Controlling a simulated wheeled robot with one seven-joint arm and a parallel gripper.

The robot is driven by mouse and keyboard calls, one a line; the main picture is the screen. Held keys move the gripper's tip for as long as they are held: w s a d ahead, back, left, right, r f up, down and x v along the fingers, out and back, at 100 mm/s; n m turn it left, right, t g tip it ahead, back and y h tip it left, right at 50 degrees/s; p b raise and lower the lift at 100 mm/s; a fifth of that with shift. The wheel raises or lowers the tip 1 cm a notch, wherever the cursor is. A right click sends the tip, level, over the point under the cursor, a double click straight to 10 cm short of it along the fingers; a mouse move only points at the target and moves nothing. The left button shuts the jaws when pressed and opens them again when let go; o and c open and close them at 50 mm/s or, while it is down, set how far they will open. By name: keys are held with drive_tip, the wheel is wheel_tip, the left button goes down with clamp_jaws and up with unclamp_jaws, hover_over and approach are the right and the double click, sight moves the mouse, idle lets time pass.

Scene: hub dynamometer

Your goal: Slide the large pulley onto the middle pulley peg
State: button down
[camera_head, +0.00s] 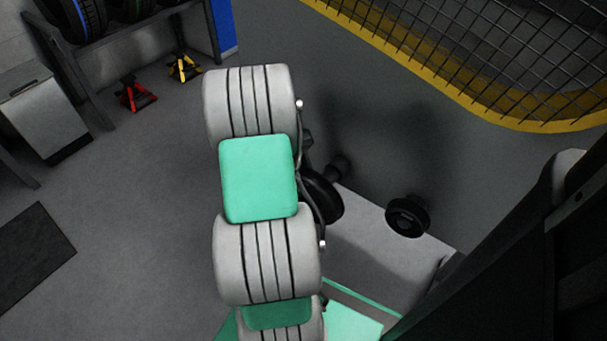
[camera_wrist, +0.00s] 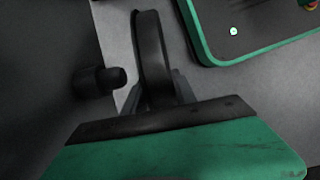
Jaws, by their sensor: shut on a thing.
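The large pulley, a dark disc (camera_wrist: 152,55), stands nearly edge-on in the wrist view. My gripper (camera_wrist: 158,92) is shut on its lower part, with a finger on either side. A dark peg (camera_wrist: 100,80) points toward the pulley's left face. A narrow gap shows between the peg tip and the pulley, so they look apart. In the head view the pulley (camera_head: 325,200) shows beside my arm, partly hidden by it. A dark peg-like piece (camera_head: 338,167) is just above it. I cannot tell which peg is the middle one. My fingers are hidden in the head view.
Another black round part (camera_head: 407,215) sits at the pale bench's edge (camera_head: 370,245), right of the held pulley. A green-rimmed tray (camera_wrist: 215,58) lies right in the wrist view. A yellow-edged mesh guard (camera_head: 470,100) stands top right. Floor at left is mostly clear.

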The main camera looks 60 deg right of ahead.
drive_tip(key=shift+r, duration=0.1)
idle(0.3)
drive_tip(key=shift+d, duration=0.1)
drive_tip(key=shift+s+d+p, duration=0.15)
drive_tip(key=shift+d+p, duration=0.4)
drive_tip(key=shift+d, duration=0.15)
drive_tip(key=shift+s+d+p, duration=0.1)
drive_tip(key=shift+d+p, duration=0.4)
drive_tip(key=shift+d, duration=0.15)
drive_tip(key=shift+d+r, duration=0.1)
drive_tip(key=shift+s+d+p, duration=0.2)
drive_tip(key=shift+d+p, duration=0.7)
drive_tip(key=shift+d, duration=0.3)
drive_tip(key=shift+s+d+p, duration=0.2)
drive_tip(key=shift+d+p, duration=0.6)
drive_tip(key=shift+d, duration=0.45)
